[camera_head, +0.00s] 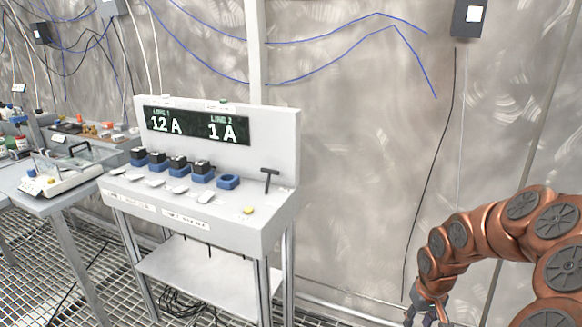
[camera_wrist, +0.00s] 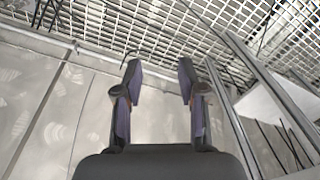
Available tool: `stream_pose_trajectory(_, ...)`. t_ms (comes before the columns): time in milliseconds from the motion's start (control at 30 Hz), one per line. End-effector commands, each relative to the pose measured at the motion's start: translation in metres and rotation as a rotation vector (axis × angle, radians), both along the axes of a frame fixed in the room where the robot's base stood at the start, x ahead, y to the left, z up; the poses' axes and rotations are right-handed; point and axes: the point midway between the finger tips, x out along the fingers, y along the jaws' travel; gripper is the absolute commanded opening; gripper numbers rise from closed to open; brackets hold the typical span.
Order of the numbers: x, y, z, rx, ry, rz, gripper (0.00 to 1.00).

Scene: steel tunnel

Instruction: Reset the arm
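My copper-coloured arm (camera_head: 490,235) curves in from the right side of the head view and bends downward. My gripper (camera_head: 427,316) hangs at its end by the bottom edge, partly cut off by the frame. In the wrist view my gripper (camera_wrist: 158,82) has its two fingers apart, with nothing between them. Beyond the fingers are the wall and the grated floor. The gripper is to the right of the white console (camera_head: 190,215) and touches nothing that I can see.
The console carries a display reading 12 A and 1 A (camera_head: 195,125), several blue-based blocks (camera_head: 180,167) and a dark T-shaped handle (camera_head: 270,178). A cluttered table (camera_head: 45,200) stands at left. The metal wall (camera_head: 350,150) is behind. Floor grating (camera_wrist: 200,25) shows below.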

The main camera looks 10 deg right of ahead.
Motion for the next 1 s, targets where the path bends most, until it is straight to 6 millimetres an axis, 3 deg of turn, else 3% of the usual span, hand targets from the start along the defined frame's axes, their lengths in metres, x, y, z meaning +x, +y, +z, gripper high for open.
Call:
stream_pose_trajectory(33,-0.004,0.013,0.027,-0.006,0.001,0.020,0.40)
stream_pose_trajectory(400,-0.068,0.093,0.138,-0.018,0.072,0.103,0.40)
stream_pose_trajectory(700,-0.140,0.140,0.209,-0.029,0.129,0.124,0.40)
stream_pose_trajectory(1000,-0.217,0.174,0.261,-0.018,0.177,0.105,0.40)
